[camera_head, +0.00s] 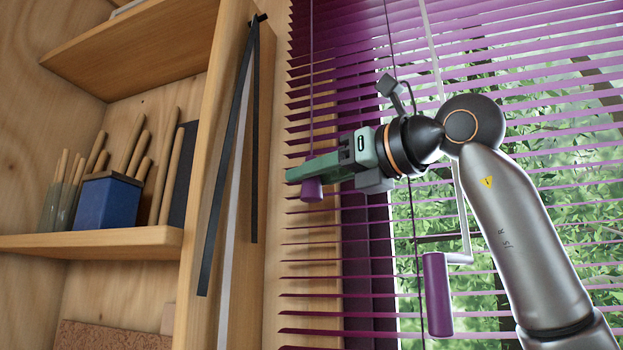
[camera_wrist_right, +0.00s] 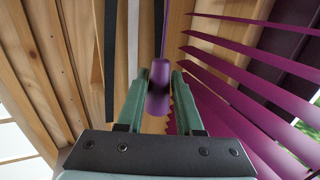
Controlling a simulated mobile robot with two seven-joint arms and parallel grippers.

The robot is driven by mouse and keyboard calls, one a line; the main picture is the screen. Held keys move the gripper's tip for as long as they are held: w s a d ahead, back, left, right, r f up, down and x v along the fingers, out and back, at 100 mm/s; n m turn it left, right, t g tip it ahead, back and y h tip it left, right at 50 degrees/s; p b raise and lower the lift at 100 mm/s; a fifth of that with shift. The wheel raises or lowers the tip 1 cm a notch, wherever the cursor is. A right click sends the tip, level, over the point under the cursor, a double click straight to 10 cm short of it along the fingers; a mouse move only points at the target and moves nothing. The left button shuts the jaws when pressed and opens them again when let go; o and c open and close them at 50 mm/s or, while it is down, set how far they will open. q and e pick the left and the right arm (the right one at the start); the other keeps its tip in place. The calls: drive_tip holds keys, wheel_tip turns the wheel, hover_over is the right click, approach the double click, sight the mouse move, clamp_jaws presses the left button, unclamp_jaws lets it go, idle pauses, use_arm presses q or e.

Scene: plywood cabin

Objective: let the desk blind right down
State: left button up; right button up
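The purple blind (camera_head: 340,215) hangs over the window, its slats spread down the view with gaps between them; its lower end is not visible. A thin cord runs down to a purple pull knob (camera_head: 313,190), partly hidden behind a green finger of my right gripper (camera_head: 300,173). In the right wrist view the pull knob (camera_wrist_right: 159,90) hangs between the two green fingers of the right gripper (camera_wrist_right: 162,75). My left gripper is not in view.
A white crank with a purple handle (camera_head: 437,293) hangs before the window, below my right forearm. Dark and pale straps (camera_head: 228,165) hang on the wooden post at left. Shelves there hold a blue box (camera_head: 106,202) and wooden-handled tools.

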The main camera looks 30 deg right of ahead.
drive_tip(key=o, duration=0.4)
drive_tip(key=shift+f, duration=0.1)
drive_tip(key=shift+s+d, duration=0.1)
drive_tip(key=shift+s, duration=0.25)
drive_tip(key=b+v, duration=0.2)
drive_tip(key=v, duration=0.9)
drive_tip(key=shift+s+d, duration=0.1)
drive_tip(key=shift+s, duration=0.2)
